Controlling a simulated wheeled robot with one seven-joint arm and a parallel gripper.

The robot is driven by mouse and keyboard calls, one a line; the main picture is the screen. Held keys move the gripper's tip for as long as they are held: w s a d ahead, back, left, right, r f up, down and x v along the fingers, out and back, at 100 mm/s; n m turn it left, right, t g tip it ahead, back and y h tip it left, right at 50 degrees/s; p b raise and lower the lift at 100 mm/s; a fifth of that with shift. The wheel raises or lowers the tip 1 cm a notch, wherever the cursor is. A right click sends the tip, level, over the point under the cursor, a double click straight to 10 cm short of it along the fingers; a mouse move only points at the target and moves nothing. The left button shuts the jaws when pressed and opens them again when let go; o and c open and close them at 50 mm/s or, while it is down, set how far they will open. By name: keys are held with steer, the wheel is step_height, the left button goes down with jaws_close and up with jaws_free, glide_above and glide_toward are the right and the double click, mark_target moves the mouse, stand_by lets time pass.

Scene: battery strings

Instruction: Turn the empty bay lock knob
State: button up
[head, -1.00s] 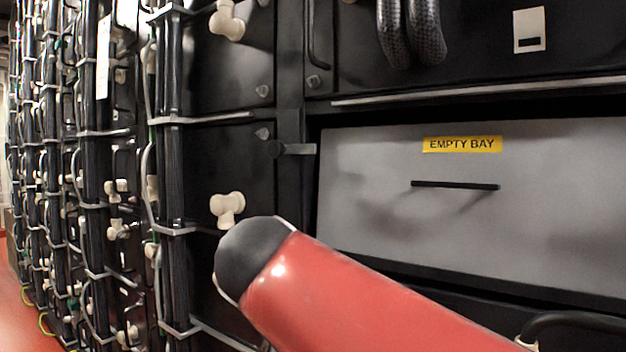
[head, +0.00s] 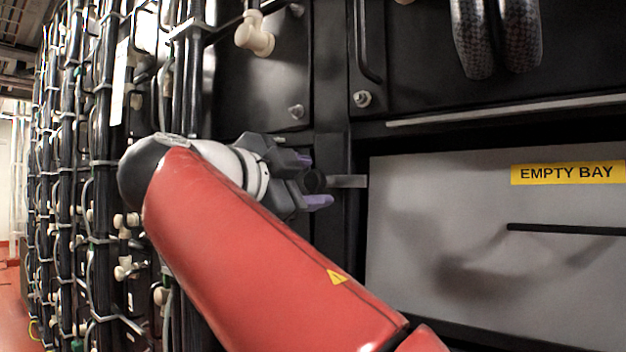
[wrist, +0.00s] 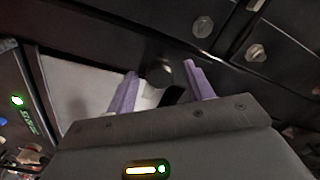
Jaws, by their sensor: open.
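The lock knob (head: 315,182) is a small dark round knob at the left edge of the grey empty bay panel (head: 420,250). A short grey bar (head: 348,181) runs from it to the panel. My gripper (head: 313,181) is open, its purple-tipped fingers above and below the knob in the head view. In the wrist view the knob (wrist: 159,73) shows between and slightly beyond the two purple fingers (wrist: 160,85). I cannot tell whether either finger touches it.
A yellow EMPTY BAY label (head: 568,173) and a dark slot handle (head: 565,229) are on the panel. Black cables and pale connectors (head: 255,33) stand at the left. Thick braided hoses (head: 495,35) hang above the panel.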

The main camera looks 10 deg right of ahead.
steer(key=shift+x, duration=0.8)
steer(key=c, duration=1)
steer(key=shift+o, duration=0.2)
